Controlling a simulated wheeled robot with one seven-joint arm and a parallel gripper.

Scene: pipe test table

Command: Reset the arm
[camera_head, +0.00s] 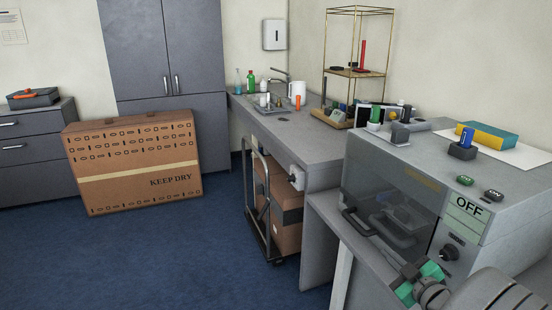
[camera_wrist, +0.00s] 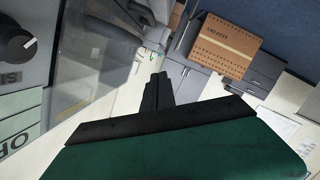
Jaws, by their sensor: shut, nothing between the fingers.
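My gripper (camera_wrist: 158,80) points away from the wrist camera, its dark fingers together and empty. In the head view my gripper (camera_head: 407,270) and part of my arm show at the bottom right, in front of the grey test machine (camera_head: 497,218). The gripper is close to the machine's front, near its black knob (camera_head: 449,253) and dark window. I cannot tell whether it touches the machine. The machine's panel reads OFF. Its knob (camera_wrist: 16,48) and panel also show at the left of the wrist view.
On the machine stand a blue part in a dark holder (camera_head: 462,150), a yellow-and-teal book (camera_head: 487,138) and two buttons. A long grey counter (camera_head: 300,138) with a sink runs behind. A loaded trolley (camera_head: 262,215) and a cardboard box (camera_head: 132,165) stand on the floor. The blue floor at left is clear.

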